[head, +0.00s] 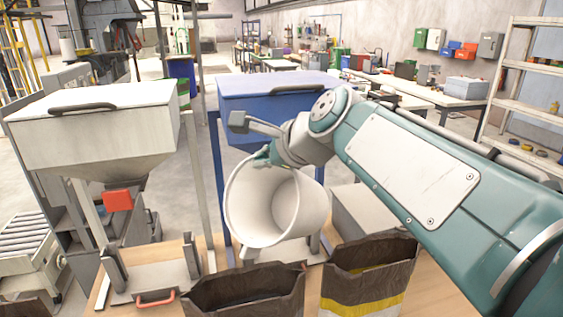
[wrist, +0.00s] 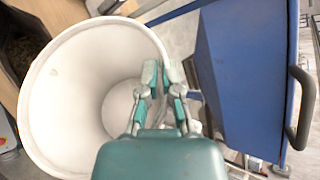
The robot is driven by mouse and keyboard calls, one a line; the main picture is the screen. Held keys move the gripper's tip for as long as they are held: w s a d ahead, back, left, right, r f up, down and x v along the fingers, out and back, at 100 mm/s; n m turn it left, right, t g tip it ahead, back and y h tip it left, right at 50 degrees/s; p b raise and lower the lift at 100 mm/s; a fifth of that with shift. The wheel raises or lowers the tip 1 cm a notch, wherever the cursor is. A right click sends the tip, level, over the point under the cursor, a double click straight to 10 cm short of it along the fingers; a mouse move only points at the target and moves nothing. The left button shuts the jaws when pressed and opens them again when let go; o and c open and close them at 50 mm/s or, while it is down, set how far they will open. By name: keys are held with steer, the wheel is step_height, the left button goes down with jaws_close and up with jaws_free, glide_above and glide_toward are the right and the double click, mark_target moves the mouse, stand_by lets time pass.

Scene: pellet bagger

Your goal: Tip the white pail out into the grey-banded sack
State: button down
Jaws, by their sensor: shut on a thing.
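The white pail (head: 240,205) hangs tilted from my gripper (head: 263,157), its mouth turned toward the head camera and down. In the wrist view my gripper (wrist: 163,85) is shut on the rim of the pail (wrist: 52,95). The pail's inside looks bare and white; no pellets show in it. Two open-topped brown sacks stand below at the front of the head view. The left sack (head: 245,292) is just below the pail, its lower part cut off, so no band shows. The right sack (head: 368,278) has a yellow band with a pale edge.
A white hopper (head: 95,130) with a red outlet block (head: 118,201) stands at left. A blue hopper (head: 235,100) stands behind the pail and close beside my gripper. A bracket with a red handle (head: 155,299) sits on the wooden bench at front left.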

mark_target(279, 170)
steer(key=shift+w+f+m+g, duration=0.2)
steer(key=shift+w+m+g, duration=0.1)
steer(key=shift+w, duration=0.3)
steer(key=shift+m+g+y, duration=0.8)
steer(key=shift+m+y, duration=0.1)
steer(key=w+d, duration=0.2)
steer(key=w, duration=0.1)
steer(key=shift+w+d+f, duration=0.1)
steer(key=shift+d+f, duration=0.2)
steer(key=shift+d, duration=0.1)
steer(key=w+d+f+m+g+y, duration=0.1)
steer(key=d, duration=0.1)
steer(key=w+d+f+m+y, duration=0.1)
steer(key=w+d+f, duration=0.1)
steer(key=shift+w+d+f+g, duration=0.15)
steer(key=shift+w+f+g, duration=0.15)
steer(key=shift+g, duration=0.1)
steer(key=shift+w+f, duration=0.15)
steer(key=shift+w, duration=0.1)
steer(key=shift+w+a+f+m+g, duration=0.15)
steer(key=shift+a+f+m+g, duration=0.05)
steer(key=shift+a+m+g, duration=0.1)
steer(key=shift+d+y, duration=0.3)
steer(key=shift+d, duration=0.1)
steer(key=shift+r, duration=0.1)
